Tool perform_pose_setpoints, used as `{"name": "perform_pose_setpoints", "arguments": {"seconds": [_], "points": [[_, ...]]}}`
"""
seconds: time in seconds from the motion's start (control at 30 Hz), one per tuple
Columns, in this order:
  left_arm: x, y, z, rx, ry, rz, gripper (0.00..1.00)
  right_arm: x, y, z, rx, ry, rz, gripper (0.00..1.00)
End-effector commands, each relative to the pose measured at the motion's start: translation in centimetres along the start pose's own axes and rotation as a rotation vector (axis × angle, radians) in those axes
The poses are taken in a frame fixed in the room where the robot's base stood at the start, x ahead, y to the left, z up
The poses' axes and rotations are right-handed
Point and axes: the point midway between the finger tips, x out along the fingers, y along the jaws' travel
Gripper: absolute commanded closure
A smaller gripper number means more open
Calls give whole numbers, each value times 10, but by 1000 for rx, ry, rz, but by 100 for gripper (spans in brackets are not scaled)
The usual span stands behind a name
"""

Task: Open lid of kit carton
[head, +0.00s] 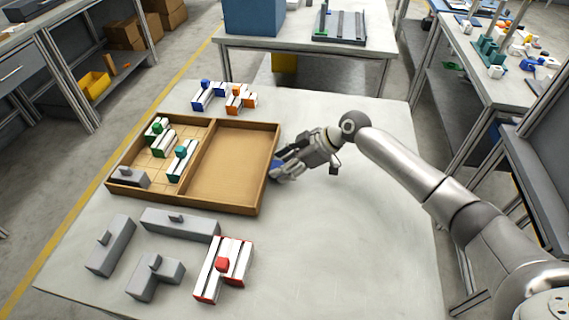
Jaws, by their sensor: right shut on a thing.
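A shallow wooden box (198,124) with two compartments lies on the pale table. Its left compartment has a grid and holds green-and-white pieces and a grey piece; its right compartment is bare. My right gripper (282,168) is at the outside of the box's right wall, with its fingers shut on a small blue part (276,167). The fingers hide most of this part, and I cannot tell whether it is fixed to the box. I cannot make out a separate raised lid. My left gripper is not in view.
Several grey blocks (110,246) and a red-and-white piece (238,255) lie in front of the box. Blue-and-white (209,95) and orange-and-white (240,98) pieces lie behind it. The table's right side (350,240) is clear. A blue bin (253,17) stands on the back table.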

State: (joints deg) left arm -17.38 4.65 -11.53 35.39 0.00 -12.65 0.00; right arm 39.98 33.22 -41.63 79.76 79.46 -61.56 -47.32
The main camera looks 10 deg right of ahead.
Motion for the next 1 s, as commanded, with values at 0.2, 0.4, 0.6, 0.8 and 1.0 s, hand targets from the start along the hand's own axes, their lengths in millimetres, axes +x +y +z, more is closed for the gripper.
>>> {"name": "perform_pose_setpoints", "arguments": {"seconds": [0.2, 0.4, 0.6, 0.8, 1.0], "points": [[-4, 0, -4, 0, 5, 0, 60, -2, 0, -2, 0, -7, 0, 90], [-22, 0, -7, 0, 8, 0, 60, -13, 0, -13, -1, -50, 0, 90], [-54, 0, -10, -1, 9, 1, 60, -30, 0, -34, -3, -137, 0, 90], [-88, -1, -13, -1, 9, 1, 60, -46, 0, -58, -3, -249, 0, 90], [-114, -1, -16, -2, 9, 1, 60, -57, 0, -80, -2, -357, 0, 90]]}}
